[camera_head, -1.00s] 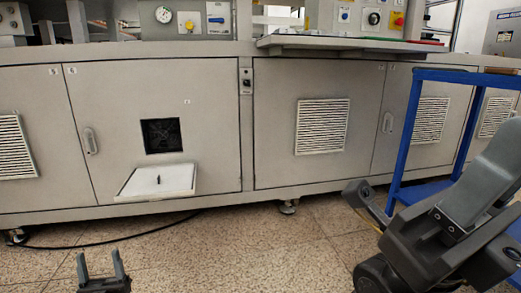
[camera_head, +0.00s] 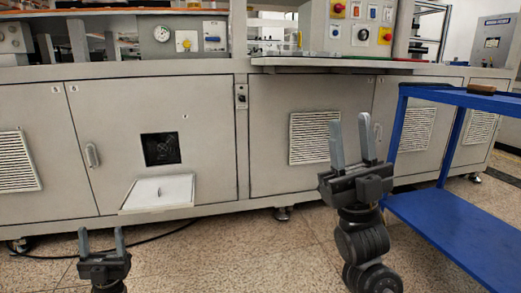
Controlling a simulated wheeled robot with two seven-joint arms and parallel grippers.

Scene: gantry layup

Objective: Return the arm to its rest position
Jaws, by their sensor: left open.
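My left gripper (camera_head: 101,240) is low at the left of the head view, pointing up, with its two fingers apart and nothing between them. My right gripper (camera_head: 352,146) stands upright right of the middle, in front of the grey machine cabinet. Its two fingers are apart with nothing between them. Its arm (camera_head: 363,245) runs down to the bottom edge of the view. Neither gripper holds anything.
A long grey cabinet (camera_head: 214,110) spans the back, with an open white flap (camera_head: 158,193) low on it. A blue cart (camera_head: 455,228) stands at the right, with a brown object (camera_head: 482,89) on its top shelf. Speckled floor (camera_head: 230,255) is clear between the grippers.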

